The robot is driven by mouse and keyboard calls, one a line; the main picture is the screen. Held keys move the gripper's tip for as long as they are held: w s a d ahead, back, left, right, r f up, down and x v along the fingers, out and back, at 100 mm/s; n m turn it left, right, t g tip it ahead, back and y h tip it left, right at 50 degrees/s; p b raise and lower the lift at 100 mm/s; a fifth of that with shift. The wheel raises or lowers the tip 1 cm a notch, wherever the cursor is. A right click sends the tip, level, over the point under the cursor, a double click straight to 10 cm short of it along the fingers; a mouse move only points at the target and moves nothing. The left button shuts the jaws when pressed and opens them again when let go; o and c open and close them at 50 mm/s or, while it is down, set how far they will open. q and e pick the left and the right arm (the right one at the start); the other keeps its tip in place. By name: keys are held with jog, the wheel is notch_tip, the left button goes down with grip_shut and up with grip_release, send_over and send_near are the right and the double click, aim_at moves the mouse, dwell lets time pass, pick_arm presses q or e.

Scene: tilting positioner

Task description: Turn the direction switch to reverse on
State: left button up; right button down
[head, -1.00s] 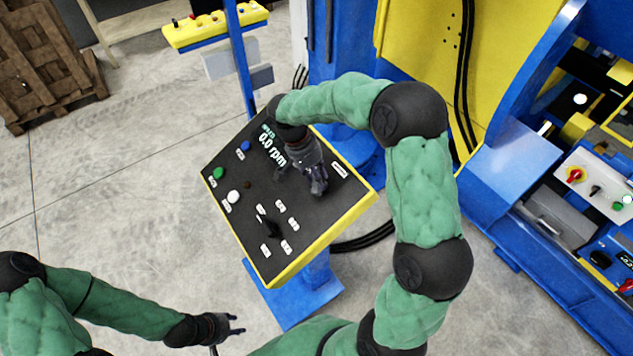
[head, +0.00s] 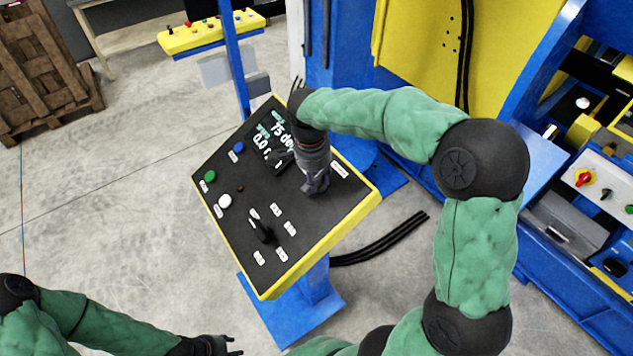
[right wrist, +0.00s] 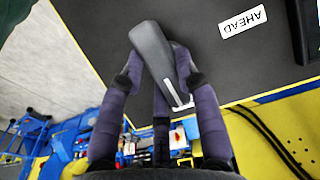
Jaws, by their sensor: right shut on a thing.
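The direction switch (right wrist: 152,50) is a dark grey lever-like knob with a white line at one end, seen in the right wrist view. My right gripper (right wrist: 160,85) is shut on it, with fingers on both sides. A white AHEAD label (right wrist: 243,22) lies beside the knob, upside down in that view. In the head view my right gripper (head: 316,186) is at the right side of the black control panel (head: 215,180) and hides the switch. My left gripper (head: 232,346) is open and empty at the bottom edge, away from the panel.
The panel also has a black selector (head: 262,232) ringed by small labels, a white button (head: 225,201), a green button (head: 210,176) and a blue button (head: 238,146). Blue and yellow machinery (head: 425,40) stands behind. Black cables (head: 385,240) lie on the floor to the right.

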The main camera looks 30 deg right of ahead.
jog(key=shift+m, duration=0.3)
dwell(0.4)
jog(key=c, duration=0.9)
grip_release()
jog(key=r, duration=0.8)
jog(key=a+r, duration=0.1)
jog(key=r, duration=0.3)
jog(key=shift+a, duration=0.1)
